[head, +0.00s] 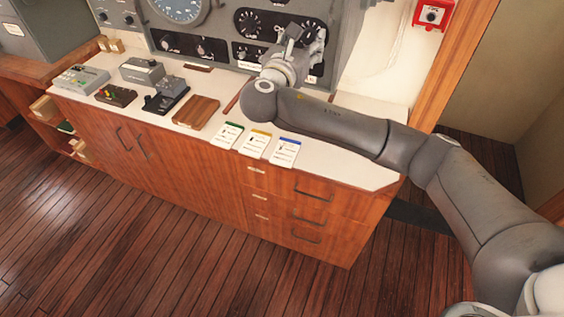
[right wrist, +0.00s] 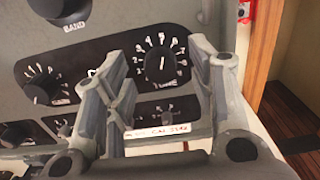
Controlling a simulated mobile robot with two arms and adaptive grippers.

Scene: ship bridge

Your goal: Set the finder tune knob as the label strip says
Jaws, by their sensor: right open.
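The tune knob (right wrist: 160,69) is a round black knob with a white pointer line, on a black dial plate with white numbers and the word TUNE. Its line points about straight up. A white label strip (right wrist: 163,131) with small print sits below it; I cannot read it surely. My right gripper (right wrist: 157,55) is open, its fingers to either side of the knob in the right wrist view. I cannot tell whether they touch it. In the head view my right gripper (head: 304,40) is at the grey panel and hides the knob. My left gripper is out of view.
More knobs sit on the panel: a large BAND knob (right wrist: 65,8) and a knob at left (right wrist: 38,90). On the white counter lie several cards, such as the blue-topped card (head: 285,151), and a brown wooden block (head: 197,113). A red box (head: 433,15) hangs at right.

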